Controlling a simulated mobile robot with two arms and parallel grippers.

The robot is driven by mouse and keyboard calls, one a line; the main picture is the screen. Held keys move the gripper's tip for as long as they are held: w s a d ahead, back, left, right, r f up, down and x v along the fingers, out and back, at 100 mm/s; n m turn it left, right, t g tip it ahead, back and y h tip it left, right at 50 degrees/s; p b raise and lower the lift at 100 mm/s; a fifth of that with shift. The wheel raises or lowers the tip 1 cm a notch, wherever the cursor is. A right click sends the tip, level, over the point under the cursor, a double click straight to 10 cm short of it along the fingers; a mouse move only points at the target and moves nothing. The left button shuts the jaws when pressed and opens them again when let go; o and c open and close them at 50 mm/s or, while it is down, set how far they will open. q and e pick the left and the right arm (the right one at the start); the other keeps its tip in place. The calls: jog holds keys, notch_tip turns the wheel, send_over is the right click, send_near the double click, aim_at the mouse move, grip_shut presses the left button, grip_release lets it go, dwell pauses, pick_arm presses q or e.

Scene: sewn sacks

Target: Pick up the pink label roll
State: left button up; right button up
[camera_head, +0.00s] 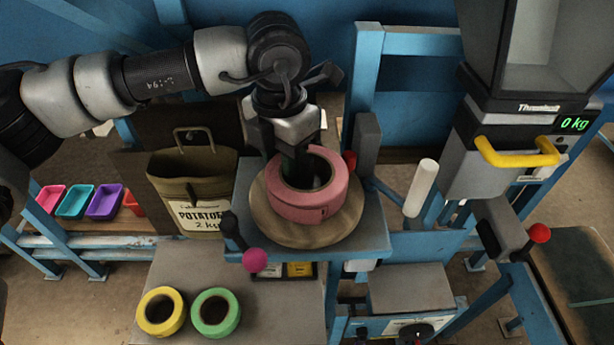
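The pink label roll (309,206) lies flat on a round wooden disc (345,221) on a blue stand. My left gripper (304,172) points down over it, with its finger part at the roll's far side and central hole. The fingertips are hidden by the roll and the gripper body, so I cannot tell whether it is open or shut on the roll. My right gripper does not show.
A yellow roll (144,312) and a green roll (198,312) lie on the grey table (270,300) in front. An olive sack (190,172) stands left of the disc. A lever with a magenta knob (255,260) is close by. A machine with a yellow handle (515,158) stands right.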

pick_arm(q)
jog(key=c, duration=0.4)
jog(key=shift+r, duration=0.15)
jog(key=shift+c, duration=0.2)
